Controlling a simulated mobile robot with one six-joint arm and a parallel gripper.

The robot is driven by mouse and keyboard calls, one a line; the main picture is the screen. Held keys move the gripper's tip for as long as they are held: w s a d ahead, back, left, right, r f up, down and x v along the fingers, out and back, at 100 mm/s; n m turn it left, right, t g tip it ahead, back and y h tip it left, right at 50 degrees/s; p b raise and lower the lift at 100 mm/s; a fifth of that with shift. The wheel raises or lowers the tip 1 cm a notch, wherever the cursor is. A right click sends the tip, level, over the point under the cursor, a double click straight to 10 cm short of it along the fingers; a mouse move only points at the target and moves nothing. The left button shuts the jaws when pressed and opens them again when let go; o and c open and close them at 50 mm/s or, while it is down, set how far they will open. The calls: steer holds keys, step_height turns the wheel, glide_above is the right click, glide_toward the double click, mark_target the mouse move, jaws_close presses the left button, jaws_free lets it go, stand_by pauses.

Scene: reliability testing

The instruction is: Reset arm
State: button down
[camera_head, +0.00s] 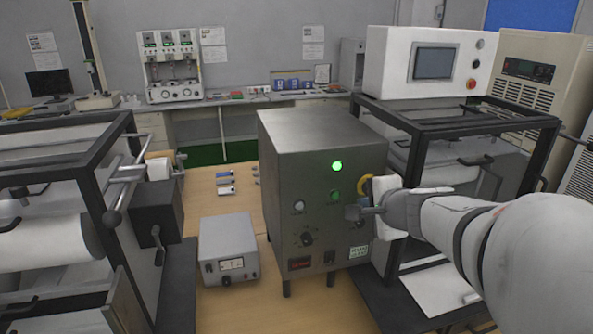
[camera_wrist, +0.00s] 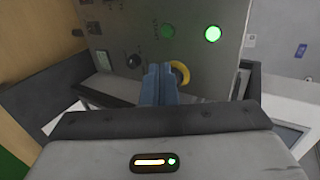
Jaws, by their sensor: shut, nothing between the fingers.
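My gripper (camera_head: 362,213) reaches in from the right in the head view, in front of the metal test box (camera_head: 315,135). Its fingers are closed together with nothing between them, and they also show in the wrist view (camera_wrist: 160,85). The box front carries a lit green lamp (camera_head: 337,166), a darker green button (camera_head: 335,187), a black knob (camera_head: 307,239) and a yellow ring (camera_head: 366,188). The fingertips are close to the panel beside the yellow ring. I cannot tell whether they touch it.
A small grey meter box (camera_head: 228,248) stands left of the test box on the wooden table (camera_head: 215,205). Several small blue-and-grey pieces lie behind it. Black-framed machines stand at left (camera_head: 95,180) and right (camera_head: 420,125), close to my arm. Bare tabletop shows around the meter box.

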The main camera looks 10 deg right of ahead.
stand_by(0.3)
steer(key=s+a+f+n+g+y, duration=0.2)
steer(key=s+a+f+n+g, duration=0.25)
steer(key=s+a+n, duration=0.4)
steer(key=s+d+f+n+g+h, duration=0.1)
steer(key=s+f+n+g+h, duration=0.2)
steer(key=s+n, duration=0.5)
steer(key=shift+s+d+f+g, duration=0.25)
steer(key=shift+s+f+g, duration=0.4)
steer(key=shift+s, duration=0.45)
